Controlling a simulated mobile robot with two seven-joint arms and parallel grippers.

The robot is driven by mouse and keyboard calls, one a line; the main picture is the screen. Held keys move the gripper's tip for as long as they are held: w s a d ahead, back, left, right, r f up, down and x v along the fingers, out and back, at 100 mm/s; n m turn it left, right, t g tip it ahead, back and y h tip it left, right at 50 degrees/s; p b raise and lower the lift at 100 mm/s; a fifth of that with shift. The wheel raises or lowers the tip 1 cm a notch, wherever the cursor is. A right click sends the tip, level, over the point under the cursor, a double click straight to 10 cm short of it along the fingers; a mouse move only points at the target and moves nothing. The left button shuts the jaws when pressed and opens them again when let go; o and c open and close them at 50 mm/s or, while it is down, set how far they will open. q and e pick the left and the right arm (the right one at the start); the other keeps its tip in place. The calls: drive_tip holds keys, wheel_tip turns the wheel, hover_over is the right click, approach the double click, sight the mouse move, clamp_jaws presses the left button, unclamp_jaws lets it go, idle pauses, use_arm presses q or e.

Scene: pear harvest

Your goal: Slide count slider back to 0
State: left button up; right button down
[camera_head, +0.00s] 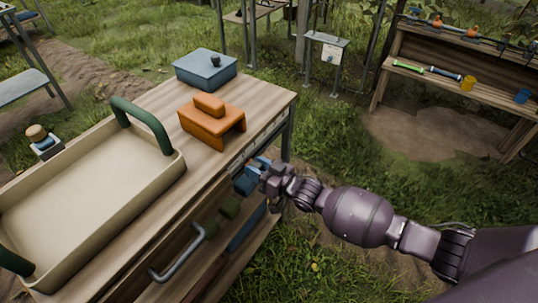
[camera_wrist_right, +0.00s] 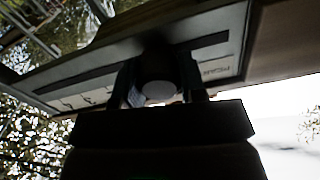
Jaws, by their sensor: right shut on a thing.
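The count slider's pale plate (camera_head: 262,137) runs along the front edge of the wooden table, near its right corner. The slider's round grey knob (camera_wrist_right: 160,88) sits at the slot. My right gripper (camera_wrist_right: 163,95) is shut on the knob, with one finger on either side. In the head view my right gripper (camera_head: 262,172) is at the table's front edge, by the plate's near end. The knob is hidden there. My left gripper is out of view.
On the table are a cream tray (camera_head: 85,200) with green handles, an orange block-like object (camera_head: 212,122) and a blue lidded box (camera_head: 205,70). A wooden bench (camera_head: 445,75) stands at the right; grass lies between.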

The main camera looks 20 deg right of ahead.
drive_tip(key=shift+s+a+r, duration=0.15)
drive_tip(key=shift+s+a, duration=0.15)
drive_tip(key=shift+a, duration=0.15)
drive_tip(key=shift+s+a+f, duration=0.15)
drive_tip(key=shift+f, duration=0.05)
drive_tip(key=c, duration=1.1)
unclamp_jaws()
drive_tip(key=o, duration=0.4)
drive_tip(key=shift+s+a, duration=0.1)
